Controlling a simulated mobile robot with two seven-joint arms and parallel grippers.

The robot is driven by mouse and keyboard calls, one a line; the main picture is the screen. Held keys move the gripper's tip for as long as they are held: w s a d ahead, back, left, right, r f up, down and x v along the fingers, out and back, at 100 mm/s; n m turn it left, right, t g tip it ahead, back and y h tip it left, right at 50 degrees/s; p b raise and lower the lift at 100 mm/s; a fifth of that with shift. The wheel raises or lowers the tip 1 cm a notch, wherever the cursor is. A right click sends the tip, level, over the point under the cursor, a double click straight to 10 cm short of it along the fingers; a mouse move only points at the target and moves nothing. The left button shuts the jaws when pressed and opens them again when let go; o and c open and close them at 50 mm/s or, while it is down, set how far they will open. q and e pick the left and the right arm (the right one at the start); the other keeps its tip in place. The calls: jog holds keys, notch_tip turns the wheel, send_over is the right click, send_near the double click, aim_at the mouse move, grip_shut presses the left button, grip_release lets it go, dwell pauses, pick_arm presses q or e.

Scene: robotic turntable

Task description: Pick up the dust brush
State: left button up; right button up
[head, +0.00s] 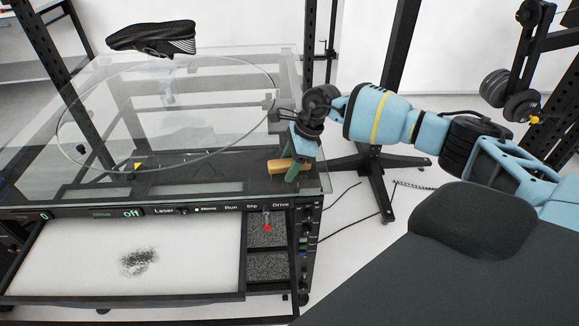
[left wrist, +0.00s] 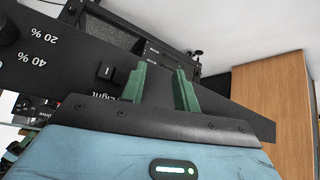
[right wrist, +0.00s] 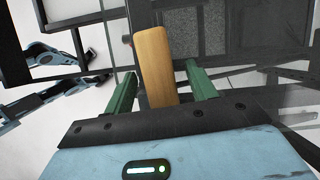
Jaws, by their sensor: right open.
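The dust brush (head: 280,166) shows as a tan wooden block or handle at the right front corner of the glass-topped table. In the right wrist view the wooden piece (right wrist: 153,50) lies lengthwise between the green fingers, with visible gaps on both sides. My right gripper (head: 298,164) is open around it, pointing down. The bristles are not clear to see. My left gripper (left wrist: 160,80) shows only in the left wrist view. It is open and empty, in front of a black panel with a "Light" switch.
The glass-topped table (head: 90,100) carries a round ring and a black shoe (head: 152,38) at the back. Below, a white drawer tray (head: 70,265) holds a dark dust pile (head: 138,262). A black stand (head: 372,185) and cables are on the floor at right.

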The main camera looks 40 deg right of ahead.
jog(key=shift+f, duration=0.25)
dwell(0.3)
jog(key=c, duration=1.1)
